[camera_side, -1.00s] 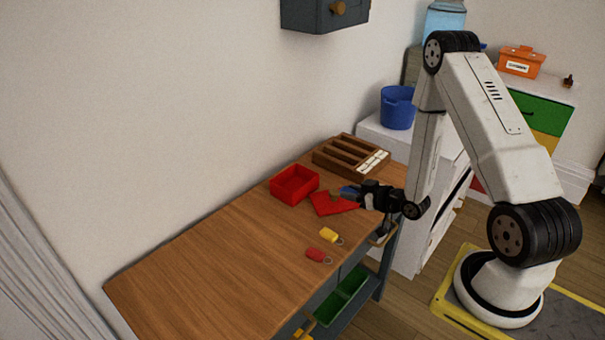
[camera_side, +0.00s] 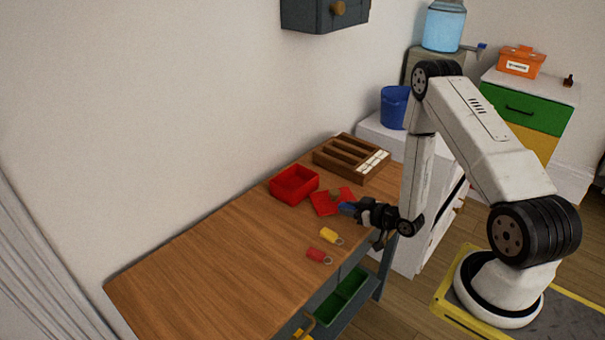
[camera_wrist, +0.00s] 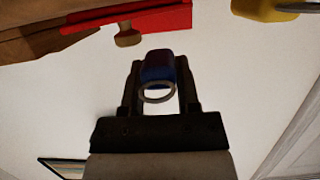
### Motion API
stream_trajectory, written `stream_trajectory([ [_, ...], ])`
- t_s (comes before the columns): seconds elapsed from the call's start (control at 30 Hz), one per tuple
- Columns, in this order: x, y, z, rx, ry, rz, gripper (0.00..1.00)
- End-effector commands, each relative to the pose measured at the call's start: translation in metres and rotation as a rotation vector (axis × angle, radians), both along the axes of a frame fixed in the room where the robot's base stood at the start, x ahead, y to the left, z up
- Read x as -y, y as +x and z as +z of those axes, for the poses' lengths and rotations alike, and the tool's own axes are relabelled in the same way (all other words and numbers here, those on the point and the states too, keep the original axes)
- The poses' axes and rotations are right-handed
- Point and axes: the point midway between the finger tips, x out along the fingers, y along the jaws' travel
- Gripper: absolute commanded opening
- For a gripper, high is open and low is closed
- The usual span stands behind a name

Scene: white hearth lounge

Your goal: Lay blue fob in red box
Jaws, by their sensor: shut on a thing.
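The blue fob (camera_side: 348,208) is held between the fingers of my gripper (camera_side: 355,208), and its metal ring shows in the wrist view, where the blue fob (camera_wrist: 157,68) sits between both fingers. The red box (camera_side: 293,185) stands on the wooden table to the left of my gripper, open at the top. A flat red lid (camera_side: 322,205) with a wooden knob lies between the box and my gripper, and it also shows in the wrist view (camera_wrist: 160,22). The side view does not make clear how high the fob is above the table.
A yellow fob (camera_side: 329,236) and a red fob (camera_side: 317,255) lie on the table (camera_side: 225,265) in front of the lid. A wooden divided tray (camera_side: 340,170) stands behind the box. The left part of the table is clear.

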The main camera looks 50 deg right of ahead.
Motion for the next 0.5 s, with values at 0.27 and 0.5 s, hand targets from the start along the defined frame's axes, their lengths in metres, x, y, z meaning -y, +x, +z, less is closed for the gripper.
stream_trajectory([
  [0.27, 0.0, 0.0, -0.005, -0.001, 0.0, 0.0, 0.0],
  [0.5, -0.001, -0.001, -0.025, -0.003, 0.001, 0.0, 0.0],
])
